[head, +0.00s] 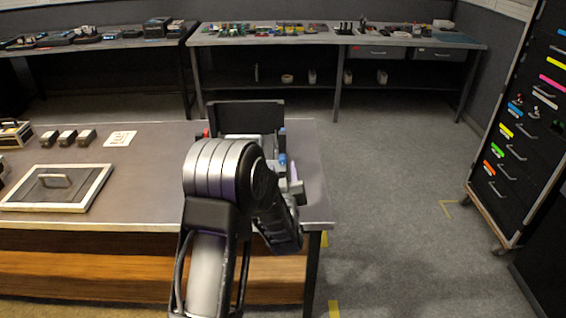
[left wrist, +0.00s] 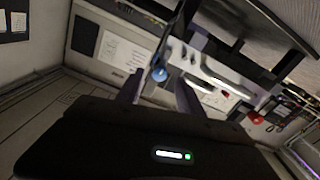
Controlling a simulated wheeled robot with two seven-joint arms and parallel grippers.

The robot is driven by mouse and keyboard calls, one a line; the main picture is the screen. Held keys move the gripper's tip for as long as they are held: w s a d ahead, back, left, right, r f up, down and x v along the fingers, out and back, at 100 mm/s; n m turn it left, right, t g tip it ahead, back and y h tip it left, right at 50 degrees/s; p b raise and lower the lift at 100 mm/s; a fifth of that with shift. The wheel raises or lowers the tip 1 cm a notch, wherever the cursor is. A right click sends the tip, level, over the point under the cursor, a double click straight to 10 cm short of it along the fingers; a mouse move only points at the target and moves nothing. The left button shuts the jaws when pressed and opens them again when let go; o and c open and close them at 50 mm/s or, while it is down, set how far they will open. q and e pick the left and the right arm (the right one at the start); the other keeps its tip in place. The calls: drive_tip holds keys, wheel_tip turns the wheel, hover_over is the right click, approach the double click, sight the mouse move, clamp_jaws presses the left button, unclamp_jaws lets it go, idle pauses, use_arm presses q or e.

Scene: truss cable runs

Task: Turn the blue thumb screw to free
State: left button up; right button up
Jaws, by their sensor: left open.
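The blue thumb screw (left wrist: 160,74) shows as a small round blue knob in the left wrist view, beyond my fingertips and roughly between them. In the head view a blue knob (head: 282,160) shows just right of my arm, at the right end of the table. My left gripper (left wrist: 158,88) is open, with one dark finger on each side of the knob's line and nothing seen between them. I cannot tell whether a finger touches the knob. In the head view my arm hides much of the fixture and most of the gripper. My right gripper is not in view.
A dark panel (head: 245,115) stands behind the fixture. A red knob (left wrist: 257,117) sits to the right in the left wrist view. A framed lid (head: 88,190) and several small dark blocks (head: 67,137) lie on the table's left. The floor (head: 390,210) right of the table is clear.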

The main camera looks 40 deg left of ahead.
sight(283, 163)
use_arm(q)
drive_tip(key=shift+x, duration=1.95)
clamp_jaws()
